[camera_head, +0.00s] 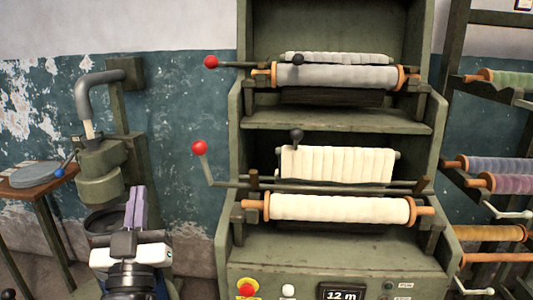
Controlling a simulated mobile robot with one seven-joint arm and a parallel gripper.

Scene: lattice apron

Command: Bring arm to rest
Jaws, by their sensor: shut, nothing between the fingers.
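My gripper (136,190) shows at the lower left, with two light purple fingers pointing up and away from me. The fingers are together, with nothing visible between them. My white and black wrist is below them at the bottom edge. The gripper appears in front of a green post-mounted machine (101,176) with a grey bent pipe. It is left of the large green roller machine and apart from it in the picture.
The green roller machine (335,122) fills the middle, with cream and grey rolls and red-knobbed levers (200,148) sticking out left. A rack of coloured spools (500,165) stands at right. A small wooden table (28,186) with a grey disc is at far left.

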